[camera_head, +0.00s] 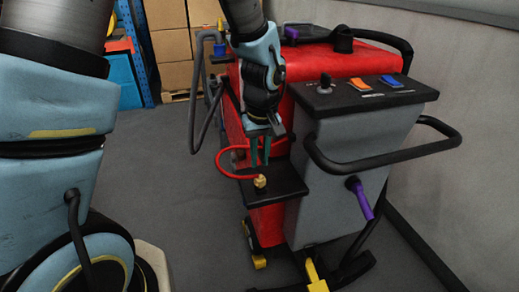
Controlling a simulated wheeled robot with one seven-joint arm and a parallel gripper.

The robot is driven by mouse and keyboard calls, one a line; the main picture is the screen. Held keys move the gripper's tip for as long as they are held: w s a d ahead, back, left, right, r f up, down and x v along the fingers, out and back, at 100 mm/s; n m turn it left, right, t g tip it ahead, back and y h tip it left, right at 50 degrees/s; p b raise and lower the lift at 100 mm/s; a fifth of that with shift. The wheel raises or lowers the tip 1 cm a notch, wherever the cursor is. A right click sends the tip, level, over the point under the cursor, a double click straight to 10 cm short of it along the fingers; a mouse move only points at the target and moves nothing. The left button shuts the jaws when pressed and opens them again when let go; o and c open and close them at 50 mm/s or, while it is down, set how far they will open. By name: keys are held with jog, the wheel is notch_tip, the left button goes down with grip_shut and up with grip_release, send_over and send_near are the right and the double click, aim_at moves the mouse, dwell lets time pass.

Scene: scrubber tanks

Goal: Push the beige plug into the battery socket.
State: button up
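A small beige-yellow plug (260,181) stands on a black shelf (283,188) on the side of the red and grey scrubber. A red cable (220,162) loops out to the left from near it. My gripper (261,161) points down just above the plug. Its two teal fingers are apart, with nothing visible between them, and they look clear of the plug. I cannot make out the battery socket for certain; my gripper and the scrubber's side may hide it.
The scrubber (342,65) has a black handlebar (400,160) and a purple-gripped lever (360,197) to the right. A grey hose (199,100) hangs behind my gripper. Cardboard boxes (170,48) stand at the back. The floor (180,200) left of the scrubber is clear.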

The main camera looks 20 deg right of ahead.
aim_at(260, 178)
notch_tip(260, 178, up, 3)
jog(key=p, duration=0.4)
jog(key=shift+c, duration=1.4)
jog(key=shift+r+g+p, duration=0.2)
jog(key=shift+g+p, duration=0.2)
jog(key=shift+p, duration=0.75)
grip_shut()
notch_tip(260, 178, down, 7)
jog(key=b, duration=0.5)
jog(key=shift+f, duration=0.3)
